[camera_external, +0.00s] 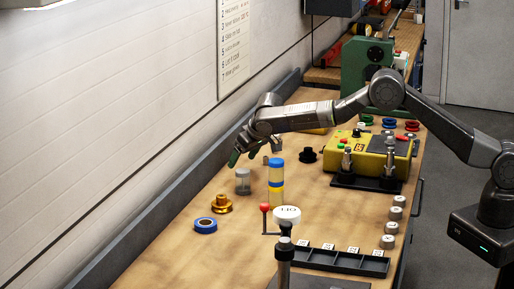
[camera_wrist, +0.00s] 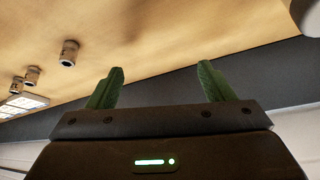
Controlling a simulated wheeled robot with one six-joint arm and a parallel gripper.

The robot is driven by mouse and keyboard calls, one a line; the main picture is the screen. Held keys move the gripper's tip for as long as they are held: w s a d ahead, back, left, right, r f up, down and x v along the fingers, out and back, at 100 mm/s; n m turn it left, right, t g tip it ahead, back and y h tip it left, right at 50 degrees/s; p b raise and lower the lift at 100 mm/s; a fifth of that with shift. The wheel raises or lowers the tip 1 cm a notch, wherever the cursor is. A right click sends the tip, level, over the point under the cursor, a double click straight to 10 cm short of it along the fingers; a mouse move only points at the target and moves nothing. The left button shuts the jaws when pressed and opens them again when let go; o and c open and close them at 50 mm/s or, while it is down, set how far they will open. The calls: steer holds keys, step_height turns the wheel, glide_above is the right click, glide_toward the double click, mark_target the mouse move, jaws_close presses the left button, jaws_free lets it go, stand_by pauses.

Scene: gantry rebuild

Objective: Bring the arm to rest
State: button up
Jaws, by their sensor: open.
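My gripper (camera_external: 246,151) is stretched out to the left over the wooden bench (camera_external: 160,250), near the wall side, with its green fingers pointing down and left. In the wrist view the two green fingers (camera_wrist: 160,85) stand wide apart with nothing between them. The gripper is above the bench, behind a clear jar (camera_external: 243,181) and a blue and yellow stacked cylinder (camera_external: 276,172) in the outside view. My arm (camera_external: 310,117) reaches across from the right.
A yellow box (camera_external: 355,157) stands right of my gripper, and a green machine (camera_external: 366,66) stands behind. A blue tape ring (camera_external: 205,226), a brass flanged part (camera_external: 221,204) and a black tray (camera_external: 338,261) are nearer. Small metal cylinders (camera_wrist: 69,54) show in the wrist view. The left front of the bench is clear.

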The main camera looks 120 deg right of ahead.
step_height(320, 180, down, 2)
steer(key=shift+f, duration=0.15)
steer(key=shift+s+a+r, duration=0.1)
steer(key=shift+a+r, duration=0.2)
steer(key=shift+r, duration=0.25)
stand_by(0.8)
